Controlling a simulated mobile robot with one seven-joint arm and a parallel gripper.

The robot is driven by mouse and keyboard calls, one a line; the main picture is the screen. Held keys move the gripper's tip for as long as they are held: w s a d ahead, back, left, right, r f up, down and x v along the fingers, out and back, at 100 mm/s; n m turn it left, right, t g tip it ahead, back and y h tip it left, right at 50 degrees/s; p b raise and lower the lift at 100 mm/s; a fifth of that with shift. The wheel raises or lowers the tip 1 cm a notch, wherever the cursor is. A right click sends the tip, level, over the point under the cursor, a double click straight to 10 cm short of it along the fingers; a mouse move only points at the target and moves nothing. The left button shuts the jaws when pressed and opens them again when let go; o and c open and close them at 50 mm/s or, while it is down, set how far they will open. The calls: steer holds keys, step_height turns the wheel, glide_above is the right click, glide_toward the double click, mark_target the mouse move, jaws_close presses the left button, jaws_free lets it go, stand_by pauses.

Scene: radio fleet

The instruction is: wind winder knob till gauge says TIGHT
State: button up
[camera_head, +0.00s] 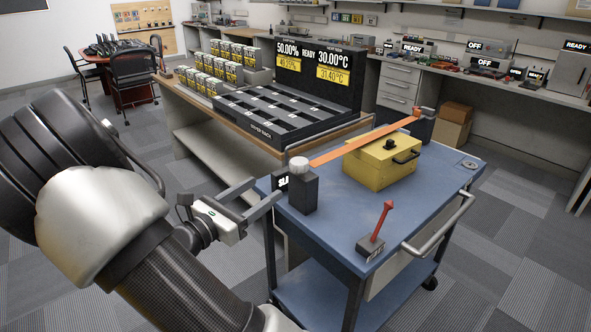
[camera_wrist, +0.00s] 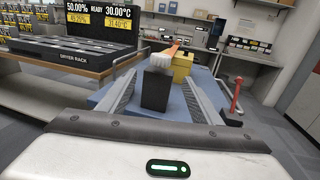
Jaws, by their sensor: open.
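The winder knob (camera_head: 299,163) is a pale ribbed cap on top of a dark upright winder block (camera_head: 303,192) at the near left corner of the blue cart (camera_head: 335,215). An orange strap (camera_head: 345,147) runs from it across a yellow case (camera_head: 378,165) to a dark block at the far side. The gauge (camera_head: 281,183) is a small sign behind the block; only "SLA" shows, the rest is hidden. My gripper (camera_head: 266,190) is open and empty, left of the block and apart from it. In the wrist view the knob (camera_wrist: 162,60) shows between the fingers (camera_wrist: 158,82), farther off.
A red lever (camera_head: 378,222) on a small base stands at the cart's near edge, beside the push handle (camera_head: 440,228). A wooden bench with a black dryer rack (camera_head: 275,112) stands behind the cart. Carpet is clear at the right.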

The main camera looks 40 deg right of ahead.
mark_target(293, 169)
steer(key=b+x, duration=0.2)
steer(key=x, duration=1.3)
steer(key=shift+d+b, duration=0.4)
steer(key=c, duration=1.1)
